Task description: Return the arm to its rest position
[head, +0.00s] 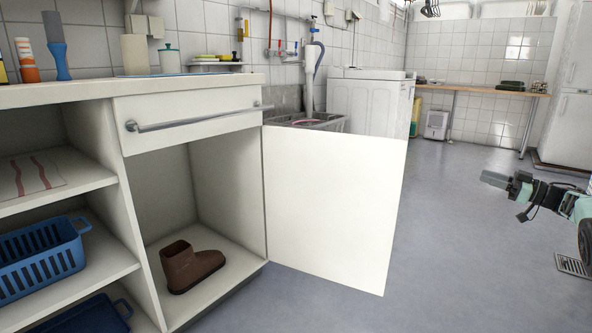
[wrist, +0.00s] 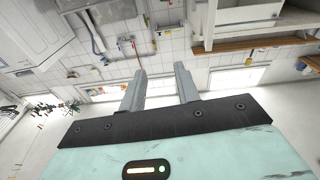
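My gripper (head: 494,180) is at the right side of the head view, held out over open floor and apart from the cabinet. In the wrist view its two grey fingers (wrist: 160,90) stand apart with nothing between them. The wrist view looks across the room, with the tiled wall and windows appearing upside down. Part of my arm is cut off by the right edge of the head view.
A white cabinet (head: 190,104) stands at left, its door (head: 335,205) swung open. A brown boot (head: 190,268) is inside. A blue basket (head: 40,262) sits on the left shelf. A washing machine (head: 368,100) stands behind. The floor (head: 450,260) at centre right is clear.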

